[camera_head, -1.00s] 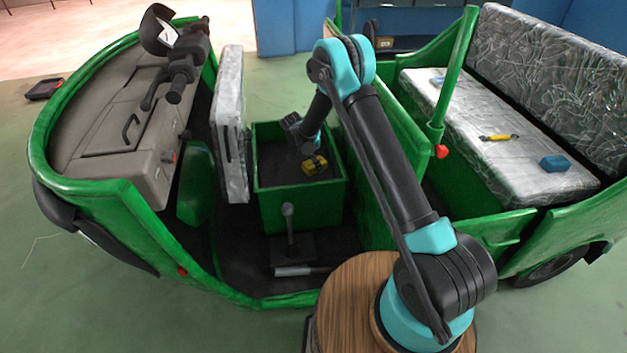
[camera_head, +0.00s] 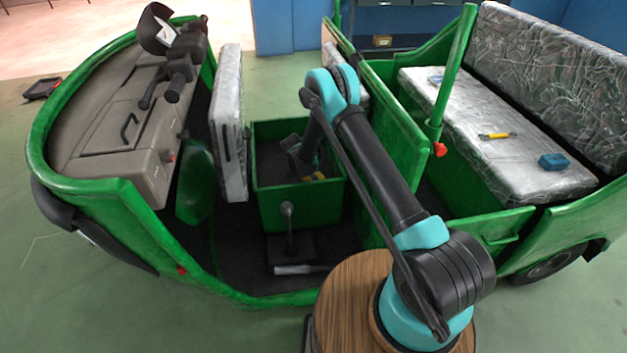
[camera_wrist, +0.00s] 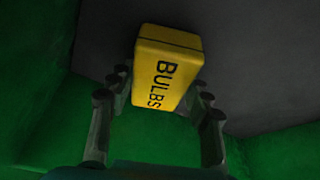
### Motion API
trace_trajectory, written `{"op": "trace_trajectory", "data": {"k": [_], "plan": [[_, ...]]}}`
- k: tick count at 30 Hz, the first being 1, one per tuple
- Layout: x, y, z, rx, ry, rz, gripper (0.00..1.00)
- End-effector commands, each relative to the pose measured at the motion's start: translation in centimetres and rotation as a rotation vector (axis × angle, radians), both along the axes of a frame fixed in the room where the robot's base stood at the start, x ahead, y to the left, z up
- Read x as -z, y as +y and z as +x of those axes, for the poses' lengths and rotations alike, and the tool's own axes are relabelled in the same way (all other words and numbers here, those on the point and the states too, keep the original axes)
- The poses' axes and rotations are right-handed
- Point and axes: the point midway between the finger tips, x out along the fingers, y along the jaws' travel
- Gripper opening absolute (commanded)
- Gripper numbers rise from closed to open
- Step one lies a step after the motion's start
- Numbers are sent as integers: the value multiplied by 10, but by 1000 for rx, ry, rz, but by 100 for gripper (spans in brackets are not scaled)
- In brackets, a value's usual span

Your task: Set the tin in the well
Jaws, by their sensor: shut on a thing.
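The tin is a yellow box marked BULBS (camera_wrist: 165,70), held between the fingers of my gripper (camera_wrist: 160,100) in the wrist view. In the head view only a small part of the yellow tin (camera_head: 318,176) shows beside my gripper (camera_head: 302,168). The well is the open green box (camera_head: 300,208) with a dark floor, in the middle of the vehicle. My gripper is down inside the well's opening, shut on the tin. Green walls and a dark grey floor surround the tin in the wrist view. I cannot tell whether the tin touches the floor.
A tipped-up grey seat (camera_head: 230,125) stands at the well's left side. A lever (camera_head: 288,225) rises in front of it. A green partition (camera_head: 395,130) is to the right. A blue box (camera_head: 552,161) and a yellow tool (camera_head: 495,136) lie on the rear bench (camera_head: 480,115).

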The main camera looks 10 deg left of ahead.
Motion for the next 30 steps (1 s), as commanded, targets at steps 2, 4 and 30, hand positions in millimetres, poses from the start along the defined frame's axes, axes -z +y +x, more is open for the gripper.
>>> {"op": "trace_trajectory", "data": {"k": [2, 4, 30], "plan": [[2, 0, 0, 0, 0, 0, 18], [2, 0, 0, 0, 0, 0, 53], [-58, 19, -15, -2, 0, 0, 70]]}}
